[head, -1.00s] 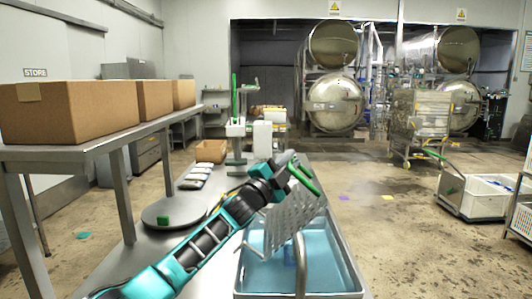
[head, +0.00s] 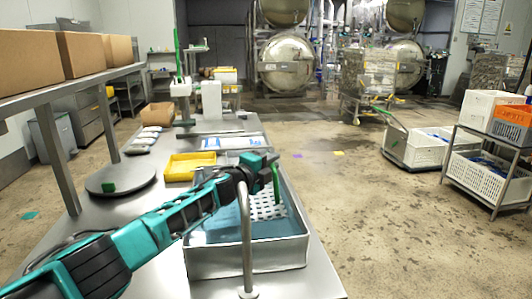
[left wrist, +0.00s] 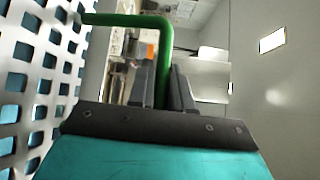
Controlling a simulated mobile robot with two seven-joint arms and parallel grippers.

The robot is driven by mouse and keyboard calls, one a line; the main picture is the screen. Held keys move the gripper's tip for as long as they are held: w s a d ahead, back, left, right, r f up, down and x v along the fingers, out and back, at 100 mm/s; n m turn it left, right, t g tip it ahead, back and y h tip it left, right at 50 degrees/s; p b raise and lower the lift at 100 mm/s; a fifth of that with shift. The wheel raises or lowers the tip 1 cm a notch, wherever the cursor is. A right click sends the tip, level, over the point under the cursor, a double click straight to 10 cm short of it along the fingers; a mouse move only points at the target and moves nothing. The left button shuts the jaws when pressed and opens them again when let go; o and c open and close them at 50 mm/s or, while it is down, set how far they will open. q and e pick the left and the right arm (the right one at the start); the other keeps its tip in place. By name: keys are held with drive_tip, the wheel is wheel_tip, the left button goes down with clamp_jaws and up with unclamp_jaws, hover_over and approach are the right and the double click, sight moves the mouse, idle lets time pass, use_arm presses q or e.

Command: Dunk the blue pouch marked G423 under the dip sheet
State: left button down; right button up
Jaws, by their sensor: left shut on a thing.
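My left gripper (head: 268,163) is shut on the green handle (head: 276,186) of the perforated dip sheet (head: 264,207). In the left wrist view the green handle (left wrist: 162,70) stands between the fingers, with the holed sheet (left wrist: 40,85) on the left. In the head view the sheet is within the rim of the steel basin (head: 250,258), at the basin's right part, near the blue water (head: 215,233). How deep its lower edge sits is unclear. I cannot make out the blue pouch or its G423 mark; my arm, the tap and the sheet hide parts of the basin. My right gripper is out of view.
A curved steel tap (head: 245,235) rises in front of the basin. Behind the basin are a yellow tray (head: 190,165) and a white tray with blue in it (head: 232,143). A round steel plate (head: 120,178) with a green cube lies left. Boxes stand on the upper shelf (head: 70,95).

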sight(272, 192)
use_arm(q)
drive_tip(key=shift+w+d+f+b, duration=0.1)
drive_tip(key=shift+d+f+b, duration=0.1)
drive_tip(key=shift+f, duration=0.45)
drive_tip(key=shift+d+f+b, duration=0.1)
drive_tip(key=shift+f+b, duration=0.1)
drive_tip(key=shift+f, duration=0.6)
drive_tip(key=c, duration=1.2)
unclamp_jaws()
drive_tip(key=shift+o, duration=0.2)
drive_tip(key=shift+p+v, duration=0.85)
drive_tip(key=shift+v, duration=0.05)
drive_tip(key=p+v, duration=0.3)
drive_tip(key=v, duration=0.6)
drive_tip(key=shift+s+a, duration=0.25)
drive_tip(key=shift+s, duration=0.05)
drive_tip(key=shift+s+a, duration=0.35)
drive_tip(key=shift+s, duration=0.3)
